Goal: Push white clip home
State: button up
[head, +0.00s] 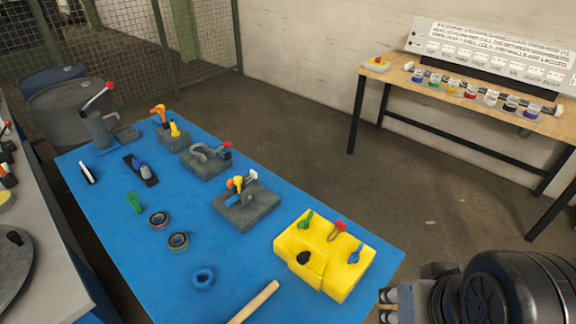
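A small white piece (252,175) shows at the upper right of a fixture on a grey block (240,212), beside yellow-orange and blue parts. It may be the white clip, but it is too small to tell how far in it sits. The block stands on the blue table (120,235). My gripper (387,305) is at the lower right, pointing left, past the table's right edge and well away from the block. Nothing shows held in it, and its finger gap is too unclear to judge.
A yellow block (325,280) with coloured keys stands between my gripper and the grey block. Two other grey fixtures (207,163) (172,142), rings (178,241), a blue ring (204,279) and a wooden rod (255,302) share the table. A wooden bench (400,80) stands behind.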

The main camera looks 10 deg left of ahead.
aim_at(253, 174)
jog(key=i+l+z, duration=0.25)
jog(key=l, duration=0.4)
jog(key=i+l+z, duration=0.25)
jog(key=i+l, duration=0.15)
jog(key=l, duration=0.2)
jog(key=i+l+z, duration=0.25)
jog(key=i+l, duration=0.2)
jog(key=i+l+u, duration=0.1)
jog(key=i+u, duration=0.3)
jog(key=i+l+u, duration=0.25)
jog(key=i+u, duration=0.15)
jog(key=i, duration=0.2)
jog(key=i+l+u, duration=0.4)
jog(key=i+j+u, duration=0.2)
jog(key=u, duration=0.3)
jog(key=i+j+u, duration=0.15)
jog(key=u, duration=0.35)
jog(key=i+u, duration=0.65)
jog(key=u, duration=0.35)
jog(key=i+j, duration=0.1)
jog(key=i, duration=0.2)
jog(key=i+j, duration=0.15)
jog(key=i+u, duration=0.05)
jog(key=i, duration=0.05)
